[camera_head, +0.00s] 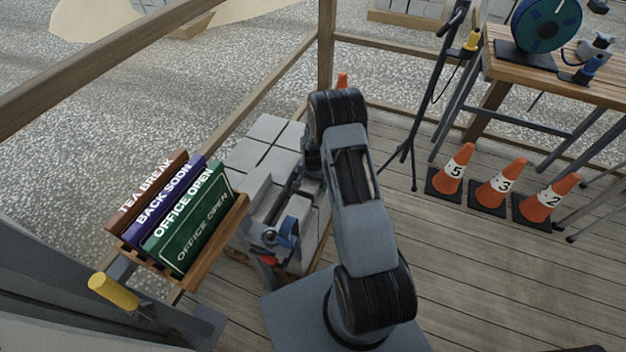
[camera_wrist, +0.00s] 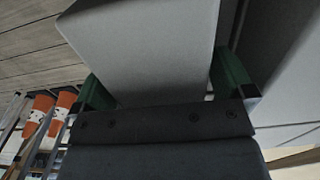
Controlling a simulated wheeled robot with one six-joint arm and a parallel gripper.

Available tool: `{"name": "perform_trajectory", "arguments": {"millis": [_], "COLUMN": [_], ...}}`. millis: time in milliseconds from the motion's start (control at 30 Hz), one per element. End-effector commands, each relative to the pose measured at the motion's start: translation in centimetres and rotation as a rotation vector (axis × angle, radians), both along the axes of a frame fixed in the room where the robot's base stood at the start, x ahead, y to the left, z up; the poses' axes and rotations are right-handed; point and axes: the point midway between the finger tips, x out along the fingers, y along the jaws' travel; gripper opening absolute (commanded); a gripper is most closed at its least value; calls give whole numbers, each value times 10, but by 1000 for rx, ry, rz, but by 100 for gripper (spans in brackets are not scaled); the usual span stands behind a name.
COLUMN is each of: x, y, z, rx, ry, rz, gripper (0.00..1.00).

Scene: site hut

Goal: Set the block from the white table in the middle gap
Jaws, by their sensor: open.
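In the wrist view a pale grey block (camera_wrist: 145,45) lies between the two green-padded fingers of my gripper (camera_wrist: 164,86). My gripper is open, with one finger on each side of this block. A narrow dark gap runs along its right side, and another pale grey surface lies beyond. In the head view grey blocks (camera_head: 265,131) stand in a close stack left of my arm. My arm and wrist hide most of my gripper and part of the stack there. I cannot make out a white table or tell which gap is the middle one.
A wooden rack (camera_head: 212,246) with signs stands left of the stack. Orange cones numbered 5 (camera_head: 457,165), 3 (camera_head: 503,182) and 2 (camera_head: 548,195) stand right. A wooden bench (camera_head: 560,85) is behind them. Decking between is clear.

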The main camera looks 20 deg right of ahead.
Motion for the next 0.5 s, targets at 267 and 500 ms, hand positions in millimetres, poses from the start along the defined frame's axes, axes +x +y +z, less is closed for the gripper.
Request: {"name": "perform_trajectory", "arguments": {"millis": [267,500], "x": [1,1], "y": [0,0], "z": [27,78], "rx": [-1,-1], "ry": [-2,-5], "rz": [0,0], "gripper": [100,100]}}
